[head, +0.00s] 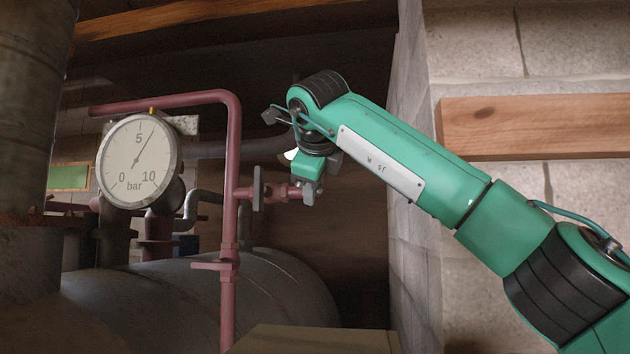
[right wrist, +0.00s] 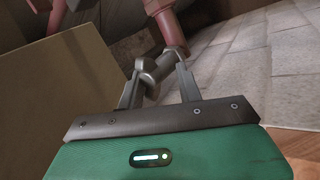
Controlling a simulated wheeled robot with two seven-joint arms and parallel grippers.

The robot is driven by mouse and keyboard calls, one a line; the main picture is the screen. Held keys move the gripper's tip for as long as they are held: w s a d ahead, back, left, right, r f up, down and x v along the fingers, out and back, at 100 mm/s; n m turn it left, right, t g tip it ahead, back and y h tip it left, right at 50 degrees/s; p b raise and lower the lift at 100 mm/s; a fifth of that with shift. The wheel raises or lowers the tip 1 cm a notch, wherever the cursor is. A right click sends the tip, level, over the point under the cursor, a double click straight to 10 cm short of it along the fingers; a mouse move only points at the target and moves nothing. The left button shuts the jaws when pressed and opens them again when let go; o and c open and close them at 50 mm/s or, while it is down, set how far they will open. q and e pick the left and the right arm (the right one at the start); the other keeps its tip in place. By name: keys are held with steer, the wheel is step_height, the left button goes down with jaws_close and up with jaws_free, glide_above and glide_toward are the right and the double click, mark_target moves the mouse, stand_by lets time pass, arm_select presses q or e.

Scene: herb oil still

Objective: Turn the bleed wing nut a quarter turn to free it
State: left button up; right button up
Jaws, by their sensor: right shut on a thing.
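The bleed wing nut (right wrist: 149,72) is grey metal and sits at the end of a red pipe stub in the right wrist view. My right gripper (right wrist: 160,84) is shut on it, with one finger on each side. In the head view my right gripper (head: 309,191) points down at the end of the short red side pipe (head: 278,192). There the jaws mostly hide the nut. My left gripper is in neither view.
A round pressure gauge (head: 137,161) marked in bar stands at the left, its needle a little past 5. A red upright pipe (head: 229,240) runs beside a large grey tank (head: 180,300). A block wall (head: 480,70) with a wooden beam (head: 535,126) is at the right.

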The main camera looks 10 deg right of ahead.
steer(key=shift+a+r+n+g+h, duration=0.15)
steer(key=shift+n+g+h, duration=0.35)
steer(key=shift+n+h, duration=0.6)
steer(key=o, duration=0.9)
steer(key=shift+w, duration=0.1)
steer(key=shift+o, duration=0.3)
steer(key=shift+w, duration=0.1)
